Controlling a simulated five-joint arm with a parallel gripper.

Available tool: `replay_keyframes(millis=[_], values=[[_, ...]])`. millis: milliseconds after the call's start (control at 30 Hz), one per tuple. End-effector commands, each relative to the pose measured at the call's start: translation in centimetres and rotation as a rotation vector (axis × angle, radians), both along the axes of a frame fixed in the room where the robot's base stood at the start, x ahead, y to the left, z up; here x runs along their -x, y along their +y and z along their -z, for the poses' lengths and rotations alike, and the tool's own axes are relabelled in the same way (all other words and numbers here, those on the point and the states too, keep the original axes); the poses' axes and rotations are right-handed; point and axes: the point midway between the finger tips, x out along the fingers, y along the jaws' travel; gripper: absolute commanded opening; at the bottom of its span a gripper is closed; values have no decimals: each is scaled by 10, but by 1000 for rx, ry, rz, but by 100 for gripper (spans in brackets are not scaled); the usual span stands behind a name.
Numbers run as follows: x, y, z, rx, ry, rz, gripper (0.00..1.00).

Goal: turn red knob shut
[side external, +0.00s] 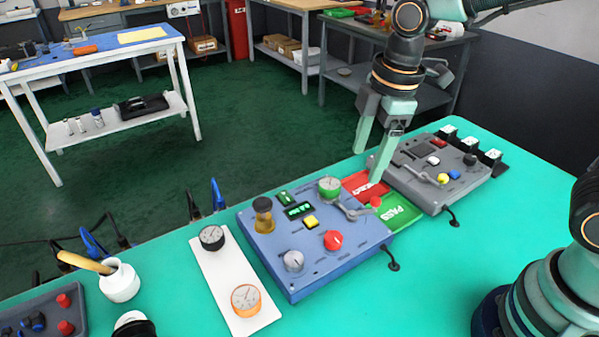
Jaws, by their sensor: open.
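The red knob (333,240) sits on the sloped top of the blue panel box (290,255), near its right front part, with a pale pointer mark on it. The mark's exact angle is too small to read. My gripper (369,165) is open and empty, its fingers pointing down. It is above and behind the red knob, apart from it, over the red and green plates beside the box. A small red ball (376,202) shows just below the right fingertip, near a grey lever (352,211); I cannot tell whether the fingertip touches it.
The blue box also carries a grey knob (293,260), a yellow button (311,222), a green gauge (330,187) and an amber cylinder (263,214). A grey panel (430,165) stands behind right. A white plate with gauges (222,275) lies left.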

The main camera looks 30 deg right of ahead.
Motion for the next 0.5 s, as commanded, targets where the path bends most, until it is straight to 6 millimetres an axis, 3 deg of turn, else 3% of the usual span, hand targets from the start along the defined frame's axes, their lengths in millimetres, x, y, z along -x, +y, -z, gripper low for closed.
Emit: replay_keyframes(millis=[33, 200, 500], values=[[-1, 14, 10, 23, 35, -121, 74], [-3, 42, 30, 70, 102, -422, 74], [-2, 53, 49, 84, 130, -546, 74]])
